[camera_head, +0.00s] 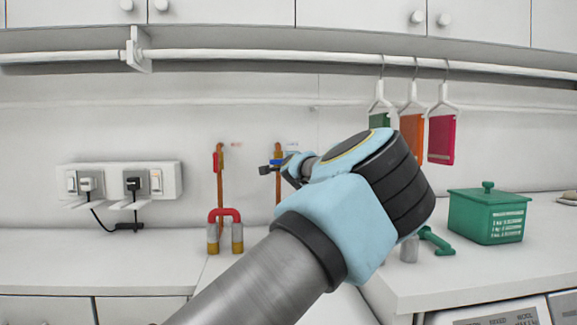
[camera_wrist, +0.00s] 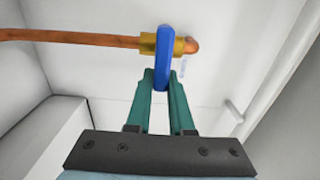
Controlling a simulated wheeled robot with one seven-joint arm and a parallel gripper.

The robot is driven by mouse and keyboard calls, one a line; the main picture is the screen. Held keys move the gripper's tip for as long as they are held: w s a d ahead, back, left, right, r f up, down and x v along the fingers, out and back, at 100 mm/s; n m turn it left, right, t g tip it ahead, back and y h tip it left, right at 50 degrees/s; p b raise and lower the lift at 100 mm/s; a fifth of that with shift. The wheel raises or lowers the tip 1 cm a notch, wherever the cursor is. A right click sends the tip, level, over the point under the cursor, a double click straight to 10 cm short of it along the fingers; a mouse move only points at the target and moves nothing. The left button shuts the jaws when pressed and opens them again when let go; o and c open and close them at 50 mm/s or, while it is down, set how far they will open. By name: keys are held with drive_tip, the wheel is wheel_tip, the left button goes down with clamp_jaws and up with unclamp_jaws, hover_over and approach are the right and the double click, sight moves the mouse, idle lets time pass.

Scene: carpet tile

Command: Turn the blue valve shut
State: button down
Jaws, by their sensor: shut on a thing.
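The blue valve handle (camera_wrist: 165,55) sits on a brass valve body (camera_wrist: 184,45) at the end of a copper pipe (camera_wrist: 80,37) in the wrist view. The handle lies crosswise to that pipe. My gripper (camera_wrist: 163,78) has its green fingers on both sides of the handle's near end, shut on it. In the head view, a small part of the blue handle (camera_head: 276,162) shows on the right-hand upright copper pipe (camera_head: 278,185). My wrist and arm hide most of the fingers and the lower pipe there.
A red valve (camera_head: 215,162) is on the left pipe, above a red U-shaped piece (camera_head: 224,213). A socket strip (camera_head: 122,182) is at left. Hanging boards (camera_head: 441,138), a green box (camera_head: 487,214) and a green tool (camera_head: 436,241) are at right. The left counter is mostly clear.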

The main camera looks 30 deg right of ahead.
drive_tip(key=shift+f, duration=0.1)
idle(0.4)
drive_tip(key=c, duration=0.8)
unclamp_jaws()
drive_tip(key=b+v, duration=0.3)
drive_tip(key=v, duration=0.7)
drive_tip(key=shift+s+a, duration=0.25)
drive_tip(key=shift+s, duration=0.05)
